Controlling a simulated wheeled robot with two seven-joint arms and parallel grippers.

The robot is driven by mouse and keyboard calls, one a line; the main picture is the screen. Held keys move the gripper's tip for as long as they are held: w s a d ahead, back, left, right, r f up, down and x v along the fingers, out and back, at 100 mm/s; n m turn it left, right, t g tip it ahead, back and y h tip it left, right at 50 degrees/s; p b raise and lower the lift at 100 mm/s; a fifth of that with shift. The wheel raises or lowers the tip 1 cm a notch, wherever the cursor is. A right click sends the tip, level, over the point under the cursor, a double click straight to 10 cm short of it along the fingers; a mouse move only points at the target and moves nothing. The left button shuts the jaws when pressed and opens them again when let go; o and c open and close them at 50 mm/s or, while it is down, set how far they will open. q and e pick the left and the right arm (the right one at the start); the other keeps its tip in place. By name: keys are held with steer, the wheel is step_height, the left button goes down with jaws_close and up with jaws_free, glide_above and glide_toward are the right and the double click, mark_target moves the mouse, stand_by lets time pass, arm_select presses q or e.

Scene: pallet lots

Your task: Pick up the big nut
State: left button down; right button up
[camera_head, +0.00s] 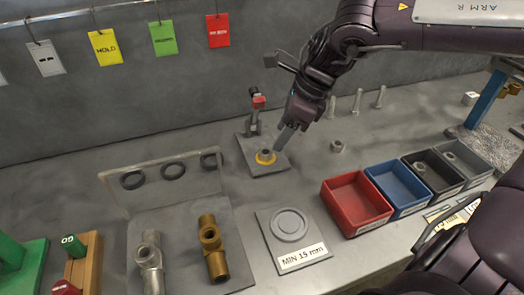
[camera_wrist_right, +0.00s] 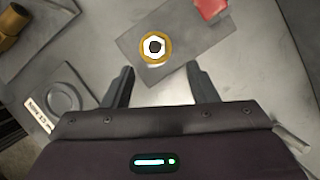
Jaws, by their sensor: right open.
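A hex nut (camera_head: 265,153) sits within a yellow ring on a small grey plate (camera_head: 270,168) near the middle of the bench. In the right wrist view the nut (camera_wrist_right: 154,47) looks pale with a dark hole. My right gripper (camera_head: 284,138) is over this plate, close to the nut. In the wrist view its two fingers (camera_wrist_right: 161,82) are apart with nothing between them, and the nut lies beyond the tips. Another nut (camera_head: 337,146) stands loose on the bench to the right. My left gripper is not in view.
A red-topped clamp (camera_head: 257,103) stands at the plate's back edge. Red (camera_head: 357,204), blue (camera_head: 398,188), black and grey bins stand to the right. A labelled gauge plate (camera_head: 291,250) lies in front. Several upright bolts (camera_head: 356,102) stand behind the loose nut.

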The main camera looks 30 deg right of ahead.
mark_target(268, 152)
steer(key=x, duration=0.5)
steer(key=shift+s+a, duration=0.15)
steer(key=shift+a, duration=0.15)
steer(key=shift+a+f, duration=0.1)
steer(key=shift+f, duration=0.1)
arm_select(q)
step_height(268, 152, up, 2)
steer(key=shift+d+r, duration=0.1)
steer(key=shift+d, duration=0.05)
arm_select(e)
steer(key=c, duration=1.1)
steer(key=shift+r, duration=0.15)
